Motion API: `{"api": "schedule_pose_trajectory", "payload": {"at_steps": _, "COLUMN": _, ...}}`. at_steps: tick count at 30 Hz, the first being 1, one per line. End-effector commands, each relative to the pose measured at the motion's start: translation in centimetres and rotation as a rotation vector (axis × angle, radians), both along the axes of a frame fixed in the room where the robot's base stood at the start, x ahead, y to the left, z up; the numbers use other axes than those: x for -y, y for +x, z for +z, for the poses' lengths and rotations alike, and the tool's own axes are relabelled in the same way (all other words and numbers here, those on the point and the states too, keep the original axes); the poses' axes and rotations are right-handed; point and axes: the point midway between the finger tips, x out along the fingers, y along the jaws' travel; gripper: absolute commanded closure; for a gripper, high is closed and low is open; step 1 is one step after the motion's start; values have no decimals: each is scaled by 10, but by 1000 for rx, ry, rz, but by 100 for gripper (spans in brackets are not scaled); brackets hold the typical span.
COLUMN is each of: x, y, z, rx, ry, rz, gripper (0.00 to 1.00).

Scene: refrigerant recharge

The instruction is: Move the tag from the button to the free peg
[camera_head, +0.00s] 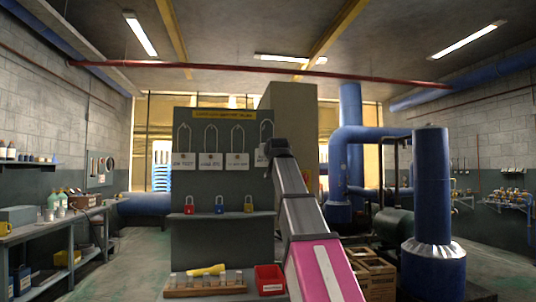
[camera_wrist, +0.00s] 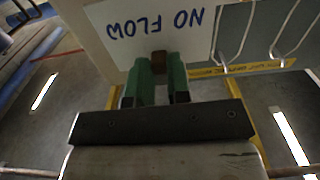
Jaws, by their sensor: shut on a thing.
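A white tag with "NO FLOW" in blue letters (camera_wrist: 115,25) appears upside down in the wrist view. My gripper (camera_wrist: 159,65) has its green fingers shut on a small brown piece (camera_wrist: 159,56) at the tag's edge. In the head view, my gripper (camera_head: 277,146) is at the right end of the grey board, and the white tag (camera_head: 261,158) shows partly behind it. A wire loop (camera_head: 266,130) rises above that tag. I cannot make out the button or the free peg; my arm covers part of that area.
Several other white tags, among them one at the left (camera_head: 183,160), hang under wire loops on the grey board (camera_head: 200,258). A shelf (camera_head: 205,214) below holds red, blue and yellow padlocks. A red bin (camera_head: 269,279) and wooden rack (camera_head: 200,292) stand lower. Blue pipes are at right.

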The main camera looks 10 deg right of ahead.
Motion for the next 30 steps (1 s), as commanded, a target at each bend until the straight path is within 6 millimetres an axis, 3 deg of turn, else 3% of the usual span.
{"api": "schedule_pose_trajectory", "payload": {"at_steps": 30, "x": 0, "y": 59, "z": 0, "rx": 0, "ry": 0, "rz": 0, "gripper": 100}}
